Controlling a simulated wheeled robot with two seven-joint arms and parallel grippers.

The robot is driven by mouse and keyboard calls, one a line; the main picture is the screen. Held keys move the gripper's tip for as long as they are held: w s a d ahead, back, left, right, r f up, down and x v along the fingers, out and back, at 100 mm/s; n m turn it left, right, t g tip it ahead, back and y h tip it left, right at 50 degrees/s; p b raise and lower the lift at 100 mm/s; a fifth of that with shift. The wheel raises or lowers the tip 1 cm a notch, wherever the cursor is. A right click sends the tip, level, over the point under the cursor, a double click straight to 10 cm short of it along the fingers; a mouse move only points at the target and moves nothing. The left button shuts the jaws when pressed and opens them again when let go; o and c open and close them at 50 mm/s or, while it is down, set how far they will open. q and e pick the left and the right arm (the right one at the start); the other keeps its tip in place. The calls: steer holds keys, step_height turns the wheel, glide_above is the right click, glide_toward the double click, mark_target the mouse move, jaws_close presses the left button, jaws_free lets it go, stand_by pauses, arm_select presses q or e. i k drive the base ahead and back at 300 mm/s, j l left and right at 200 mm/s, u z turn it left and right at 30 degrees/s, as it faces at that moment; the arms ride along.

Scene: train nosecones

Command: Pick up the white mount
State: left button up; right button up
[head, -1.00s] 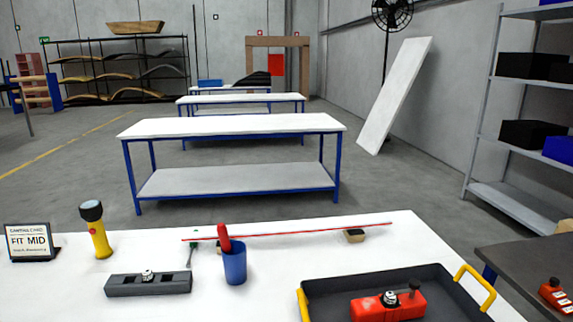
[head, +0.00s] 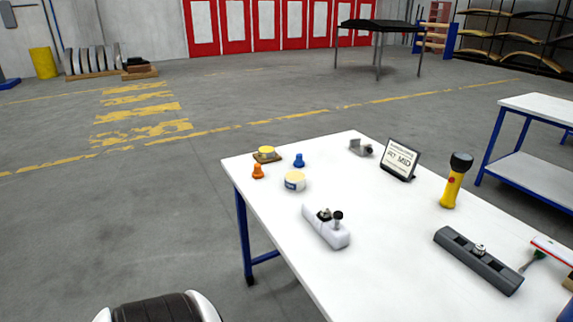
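The white mount (head: 322,231) lies on the white table (head: 385,262), near its left edge. It is a long white block with a small metal piece and a black knob on top. Nothing touches it. A dark grey mount (head: 462,257) of similar shape lies to its right. Neither of my grippers is in view. A black and white part of my own body shows at the bottom left.
Near the white mount are a round white tin (head: 295,182), an orange cone-shaped piece (head: 258,172), a blue one (head: 299,160) and a yellow disc (head: 266,152). A FIT MID sign (head: 400,160) and a yellow torch (head: 452,185) stand behind. The floor left of the table is clear.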

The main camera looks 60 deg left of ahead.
mark_target(338, 239)
steer(key=u, duration=1.55)
steer(key=z, duration=0.35)
steer(key=i+j+z, duration=0.1)
steer(key=z, duration=0.3)
steer(key=j+z, duration=0.75)
steer(key=i+j+z, duration=0.1)
steer(key=z, duration=0.25)
steer(key=k+j, duration=0.05)
